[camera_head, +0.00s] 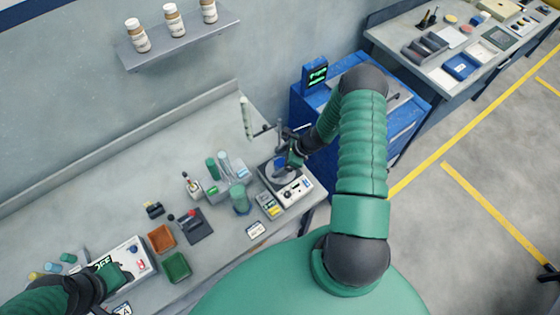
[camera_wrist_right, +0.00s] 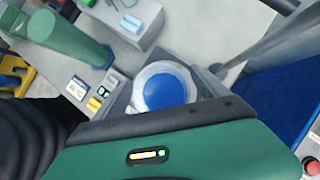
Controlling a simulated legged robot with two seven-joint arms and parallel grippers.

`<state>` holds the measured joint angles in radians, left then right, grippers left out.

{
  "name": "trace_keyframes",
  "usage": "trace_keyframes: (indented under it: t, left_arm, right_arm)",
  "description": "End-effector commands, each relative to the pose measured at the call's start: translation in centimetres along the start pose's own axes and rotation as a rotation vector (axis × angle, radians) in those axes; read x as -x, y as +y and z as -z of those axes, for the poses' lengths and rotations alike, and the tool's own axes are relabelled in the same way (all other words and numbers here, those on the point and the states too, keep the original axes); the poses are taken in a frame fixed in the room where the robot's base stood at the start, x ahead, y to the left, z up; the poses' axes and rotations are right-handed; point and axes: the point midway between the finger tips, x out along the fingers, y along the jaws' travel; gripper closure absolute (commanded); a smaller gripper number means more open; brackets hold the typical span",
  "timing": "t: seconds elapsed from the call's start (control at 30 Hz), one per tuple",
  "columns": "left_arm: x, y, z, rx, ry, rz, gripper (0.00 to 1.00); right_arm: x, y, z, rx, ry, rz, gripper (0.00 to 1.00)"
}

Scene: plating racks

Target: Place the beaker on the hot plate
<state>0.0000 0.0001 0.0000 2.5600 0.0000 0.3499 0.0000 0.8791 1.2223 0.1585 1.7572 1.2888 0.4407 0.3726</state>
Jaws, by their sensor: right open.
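The hot plate (camera_head: 291,190) is a white unit with a dark top and front knobs, at the right end of the bench. A clear round vessel with blue contents, seemingly the beaker (camera_head: 281,170), is over its top. The right wrist view shows the beaker (camera_wrist_right: 167,86) from above as a blue disc within a clear rim. My right gripper (camera_head: 292,157) is open, close beside and above the beaker, and partly hides it. Contact between beaker and plate cannot be made out. My left gripper (camera_head: 118,275) is by a white box at lower left; its jaws are unclear.
A green translucent cylinder (camera_head: 241,199) and a tube rack (camera_head: 222,180) stand left of the hot plate. A stand with a vertical rod (camera_head: 246,119) is behind. A blue cabinet (camera_head: 405,125) stands to the right. Small trays (camera_head: 162,238) lie further left.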

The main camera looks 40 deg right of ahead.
Motion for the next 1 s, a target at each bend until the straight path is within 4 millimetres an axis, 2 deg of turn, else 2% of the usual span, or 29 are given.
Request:
trace_keyframes:
  t: [0.17, 0.27, 0.5, 0.7, 0.8, 1.0]
  left_arm:
    - [0.0, 0.0, 0.0, 0.0, 0.0, 0.0, 0.64]
    - [-0.6, 0.0, -0.1, 0.0, 0.0, 0.0, 0.64]
    - [-2.1, 0.0, -0.5, 0.0, 0.0, 0.0, 0.64]
    - [-2.7, 0.0, -0.6, 0.0, 0.0, 0.0, 0.64]
    - [-2.7, 0.0, -0.6, 0.0, 0.0, 0.0, 0.64]
    - [-2.6, 0.0, -0.6, 0.0, 0.0, 0.0, 0.64]
  right_arm:
    - [0.3, -0.1, 0.1, -0.001, -0.001, 0.001, 0.16]
    - [1.6, -0.3, 0.2, 0.001, 0.0, 0.004, 0.16]
    - [7.7, -0.3, 0.2, 0.003, 0.001, 0.005, 0.16]
    - [11.3, -0.1, 0.0, 0.0, 0.0, 0.002, 0.16]
    - [12.0, 0.0, 0.0, 0.0, 0.001, 0.0, 0.16]
    - [12.1, -0.1, 0.0, -0.001, 0.0, -0.001, 0.16]
